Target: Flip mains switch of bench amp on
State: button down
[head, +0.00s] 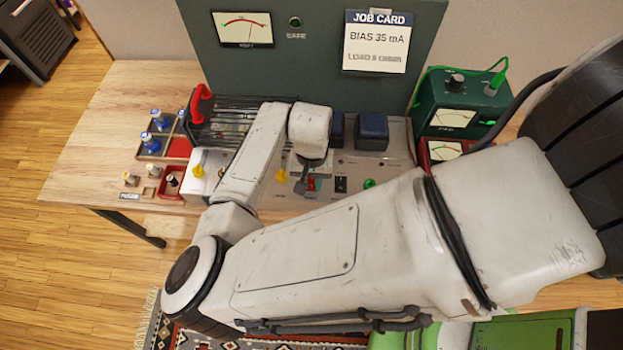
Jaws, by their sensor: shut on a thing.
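The bench amp (385,172) stands on the wooden bench, with its control panel facing me. My gripper (303,186) points down at the front of this panel, in the middle of the picture. It is shut on what looks like the mains switch (313,184), a small control with red and green on it. The fingers cover part of it, so I cannot tell which way it is set. My arm hides part of the panel to the left.
A green meter box (458,105) stands at right. A job card (376,41) hangs on the dark backboard. Valves in a tray (141,152) stand at left. The bench's left end (105,105) is bare.

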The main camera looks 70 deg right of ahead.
jog(key=shift+w+d+r+g+y+p, duration=0.1)
jog(key=shift+d+g+y+p, duration=0.15)
jog(key=shift+y, duration=0.25)
jog(key=shift+w+g+y+p, duration=0.15)
jog(key=shift+y+p, duration=0.15)
jog(key=shift+y, duration=0.2)
jog(key=shift+s, duration=0.1)
jog(key=c, duration=0.9)
grip_release()
jog(key=b+v, duration=0.1)
jog(key=v, duration=0.9)
jog(key=shift+d+r+b, duration=0.15)
jog(key=shift+r+b, duration=0.15)
jog(key=shift+r, duration=0.05)
